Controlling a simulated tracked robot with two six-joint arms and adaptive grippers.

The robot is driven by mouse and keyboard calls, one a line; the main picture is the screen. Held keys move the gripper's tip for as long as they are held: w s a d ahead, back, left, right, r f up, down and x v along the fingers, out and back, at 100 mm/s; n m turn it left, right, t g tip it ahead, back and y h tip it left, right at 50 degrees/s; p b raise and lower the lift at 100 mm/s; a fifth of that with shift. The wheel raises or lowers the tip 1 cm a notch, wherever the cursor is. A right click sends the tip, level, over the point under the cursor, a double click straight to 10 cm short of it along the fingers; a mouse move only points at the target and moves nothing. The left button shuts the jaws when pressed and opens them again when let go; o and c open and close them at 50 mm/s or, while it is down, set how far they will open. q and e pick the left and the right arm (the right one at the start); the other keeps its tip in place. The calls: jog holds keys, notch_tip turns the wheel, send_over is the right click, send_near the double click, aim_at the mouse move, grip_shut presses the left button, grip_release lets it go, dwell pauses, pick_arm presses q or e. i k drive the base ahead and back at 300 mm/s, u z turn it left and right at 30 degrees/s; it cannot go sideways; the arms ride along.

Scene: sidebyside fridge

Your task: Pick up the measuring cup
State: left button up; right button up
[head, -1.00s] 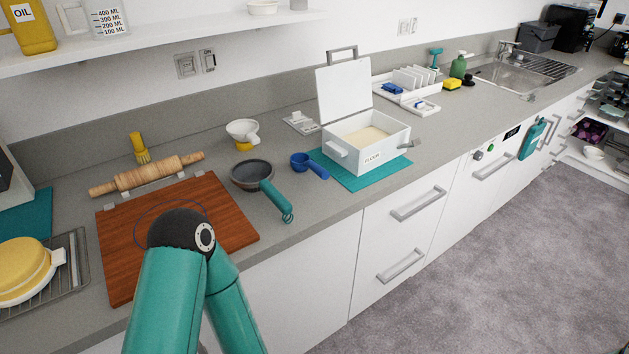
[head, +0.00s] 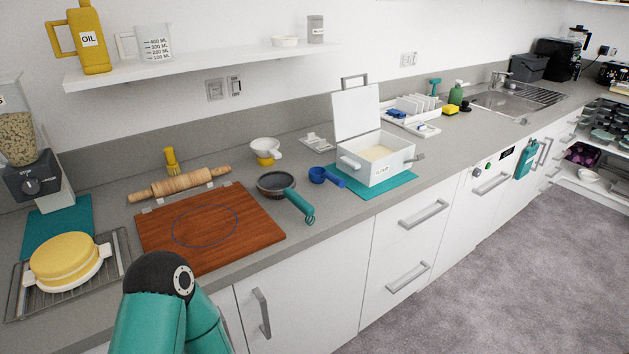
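A clear measuring cup (head: 155,43) with printed ML marks stands upright on the white wall shelf (head: 200,62) at the upper left, to the right of the yellow oil jug (head: 88,40). Its handle is on its left side, facing the jug. A small blue scoop-like cup with a handle (head: 322,175) lies on the counter between the dark pan and the flour box. Neither of my grippers is in view. Only a teal arm link of mine with a dark joint shows at the bottom left, in front of the counter.
A wooden board (head: 255,225), rolling pin (head: 180,184), dark pan (head: 277,183) and open flour box (head: 385,170) stand on the counter below the shelf. A white bowl (head: 285,41) and a grey canister (head: 316,29) are farther right on the shelf.

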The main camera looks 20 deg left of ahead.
aim_at(317, 174)
jog(key=u, duration=0.05)
jog(key=i, duration=0.9)
jog(key=z, duration=0.1)
